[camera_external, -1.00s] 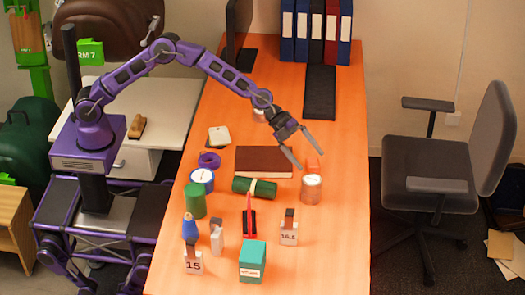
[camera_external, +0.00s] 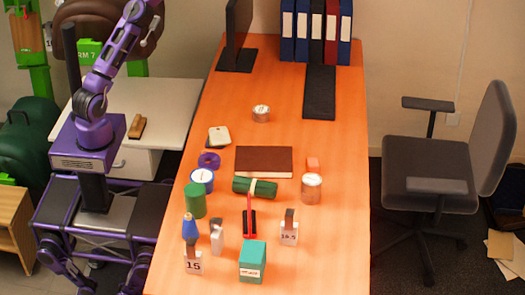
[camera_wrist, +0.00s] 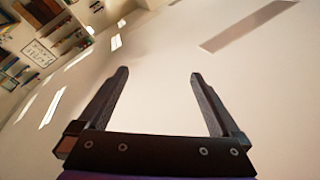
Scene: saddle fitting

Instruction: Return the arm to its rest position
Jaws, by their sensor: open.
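My purple arm (camera_external: 113,62) stands at the left of the table and reaches up out of the top of the external view. My gripper is outside that view. In the wrist view my gripper (camera_wrist: 157,80) shows with its two dark fingers apart and nothing between them. Beyond the fingers is a pale, plain surface, with shelves and framed things tilted at the upper left.
The orange table (camera_external: 340,200) holds a brown book (camera_external: 263,161), a green roll (camera_external: 255,187), a teal box (camera_external: 252,262) and several cans and small items. A monitor (camera_external: 238,35) and binders (camera_external: 315,30) stand at the back. An office chair (camera_external: 430,170) is at the right.

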